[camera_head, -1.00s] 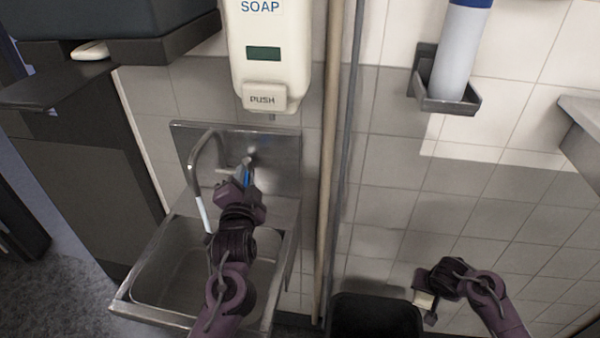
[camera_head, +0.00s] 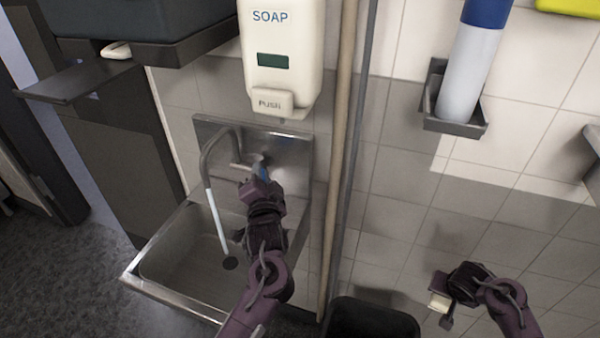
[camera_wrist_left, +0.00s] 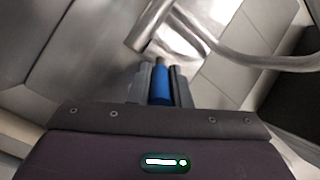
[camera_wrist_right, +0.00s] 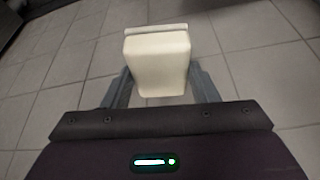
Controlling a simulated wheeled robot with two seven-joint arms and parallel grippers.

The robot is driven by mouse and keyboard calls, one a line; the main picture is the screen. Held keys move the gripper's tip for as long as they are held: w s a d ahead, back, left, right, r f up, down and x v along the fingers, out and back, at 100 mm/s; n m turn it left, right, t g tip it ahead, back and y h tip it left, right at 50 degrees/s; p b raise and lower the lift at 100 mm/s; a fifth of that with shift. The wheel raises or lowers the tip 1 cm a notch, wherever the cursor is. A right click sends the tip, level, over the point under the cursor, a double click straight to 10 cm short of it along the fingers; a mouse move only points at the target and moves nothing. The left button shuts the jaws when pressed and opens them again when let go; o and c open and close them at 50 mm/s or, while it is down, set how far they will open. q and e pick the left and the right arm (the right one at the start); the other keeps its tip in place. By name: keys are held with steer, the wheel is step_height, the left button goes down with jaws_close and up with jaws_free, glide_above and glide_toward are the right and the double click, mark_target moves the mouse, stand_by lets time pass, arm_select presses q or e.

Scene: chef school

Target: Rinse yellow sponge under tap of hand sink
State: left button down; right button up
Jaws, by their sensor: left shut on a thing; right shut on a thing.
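The sponge (camera_head: 439,302) is a pale yellow block, held in my right gripper (camera_head: 448,306) at the lower right, apart from the sink. In the right wrist view the sponge (camera_wrist_right: 157,60) sits between both fingers (camera_wrist_right: 160,88). The steel hand sink (camera_head: 165,245) is at the lower left. Its tap (camera_head: 207,155) has a curved spout, and a white stream of water (camera_head: 217,225) falls from it towards the drain (camera_head: 230,263). My left gripper (camera_head: 262,180) is at the tap, shut on its blue handle (camera_wrist_left: 161,86). My left arm hides part of the basin.
A soap dispenser (camera_head: 282,60) hangs above the sink. Vertical pipes (camera_head: 343,160) run between sink and right gripper. A dark bin (camera_head: 370,322) stands below. A holder (camera_head: 455,125) with a blue-topped bottle (camera_head: 472,65) is on the wall at right.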

arm_select(q)
steer(key=c, duration=1.3)
jaws_free()
steer(key=shift+c, duration=0.2)
steer(key=b+v, duration=0.1)
steer(key=v, duration=1.1)
